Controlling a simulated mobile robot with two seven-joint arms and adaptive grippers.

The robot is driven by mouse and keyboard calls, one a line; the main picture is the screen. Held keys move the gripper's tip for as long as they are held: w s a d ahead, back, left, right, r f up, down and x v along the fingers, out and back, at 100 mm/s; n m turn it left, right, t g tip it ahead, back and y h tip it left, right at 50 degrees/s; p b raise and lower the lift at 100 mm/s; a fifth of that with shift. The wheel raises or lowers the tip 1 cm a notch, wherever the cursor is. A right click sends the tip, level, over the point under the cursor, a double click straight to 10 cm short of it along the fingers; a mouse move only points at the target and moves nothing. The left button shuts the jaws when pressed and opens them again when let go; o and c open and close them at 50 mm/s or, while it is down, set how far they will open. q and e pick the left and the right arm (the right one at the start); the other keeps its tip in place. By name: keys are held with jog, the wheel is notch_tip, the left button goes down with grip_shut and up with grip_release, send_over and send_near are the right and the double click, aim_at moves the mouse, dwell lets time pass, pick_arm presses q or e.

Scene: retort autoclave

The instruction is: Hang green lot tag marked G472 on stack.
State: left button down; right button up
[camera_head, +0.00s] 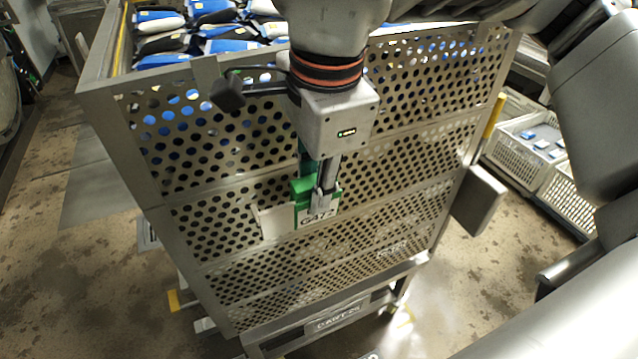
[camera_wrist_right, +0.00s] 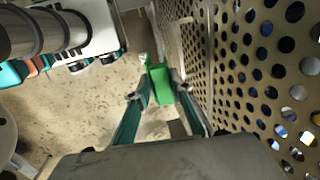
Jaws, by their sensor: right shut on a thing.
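The stack is a tall perforated metal basket (camera_head: 400,160) filled with pouches. My right gripper (camera_head: 318,203) points down in front of its near face, shut on a green lot tag (camera_head: 302,188) with a white label that appears to read G472. A pale plate (camera_head: 275,222) shows just left of the label; I cannot tell whether the tag touches it. In the right wrist view, the green tag (camera_wrist_right: 160,82) sits between the fingertips (camera_wrist_right: 157,92), beside the perforated wall (camera_wrist_right: 245,75). My left gripper is not identifiable in either view.
Blue, white and black pouches (camera_head: 225,30) fill the basket top. The basket stands on a low cart frame (camera_head: 335,318). Pale crates (camera_head: 520,150) with blue items stand at right. A grey box (camera_head: 478,200) juts from the basket's right side. Stained floor (camera_head: 105,255) is open at left.

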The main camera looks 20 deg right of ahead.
jog(key=shift+w+f, duration=0.3)
jog(key=shift+w, duration=0.3)
jog(key=shift+w+f, duration=0.3)
jog(key=shift+w, duration=0.25)
jog(key=w+f+b, duration=0.1)
jog(key=w+f, duration=0.2)
jog(key=shift+w, duration=0.2)
jog(key=shift+b, duration=0.35)
dwell(0.7)
jog(key=shift+f+b, duration=1.25)
jog(key=shift+f, duration=0.35)
dwell(0.5)
jog(key=o, duration=0.7)
